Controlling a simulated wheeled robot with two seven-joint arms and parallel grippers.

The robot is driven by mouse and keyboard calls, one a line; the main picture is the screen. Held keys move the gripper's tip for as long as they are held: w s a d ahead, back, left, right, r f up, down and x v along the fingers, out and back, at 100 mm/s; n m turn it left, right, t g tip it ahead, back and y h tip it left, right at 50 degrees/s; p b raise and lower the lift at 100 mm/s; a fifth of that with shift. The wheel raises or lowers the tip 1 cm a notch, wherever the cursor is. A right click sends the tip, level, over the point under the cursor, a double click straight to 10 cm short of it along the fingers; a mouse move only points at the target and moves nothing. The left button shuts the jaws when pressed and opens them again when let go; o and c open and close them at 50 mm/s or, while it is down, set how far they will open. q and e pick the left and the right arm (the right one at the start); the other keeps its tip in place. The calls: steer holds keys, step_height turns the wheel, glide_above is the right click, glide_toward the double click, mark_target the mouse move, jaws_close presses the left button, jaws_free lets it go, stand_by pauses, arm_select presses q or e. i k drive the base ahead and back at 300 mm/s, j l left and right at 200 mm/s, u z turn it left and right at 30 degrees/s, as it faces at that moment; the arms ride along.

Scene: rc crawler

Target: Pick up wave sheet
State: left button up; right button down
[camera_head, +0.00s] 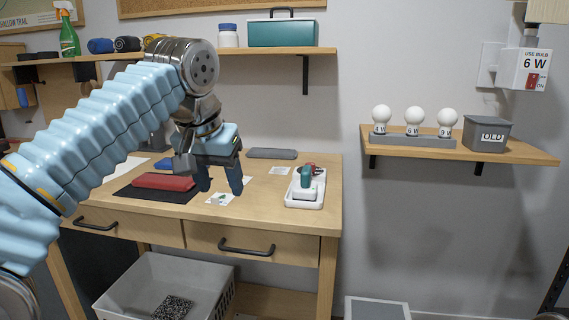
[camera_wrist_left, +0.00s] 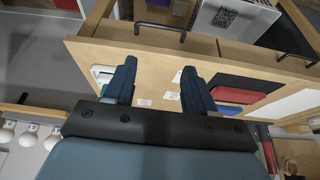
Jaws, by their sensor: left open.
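Small white sheets lie on the wooden desk (camera_head: 325,185): one with a small greenish print (camera_head: 220,199) near the front, one further back on the right (camera_head: 280,170), and one partly behind my gripper. Their prints are too small to tell which is the wave sheet. My left gripper (camera_head: 220,187) is open and empty, fingers pointing down above the desk, over the front sheet in the picture. In the left wrist view, the open fingers (camera_wrist_left: 159,70) are above the desk, with small pale sheets (camera_wrist_left: 172,96) near them. My right gripper is out of view.
A red case (camera_head: 163,181) on a dark mat lies left of the gripper. A white tray (camera_head: 304,201) with small items stands right. A grey case (camera_head: 272,153) lies at the back. Drawers with handles (camera_head: 246,250) and a grey bin (camera_head: 165,268) are below.

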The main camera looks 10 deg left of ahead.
mark_target(275, 170)
steer(key=i, duration=1.1)
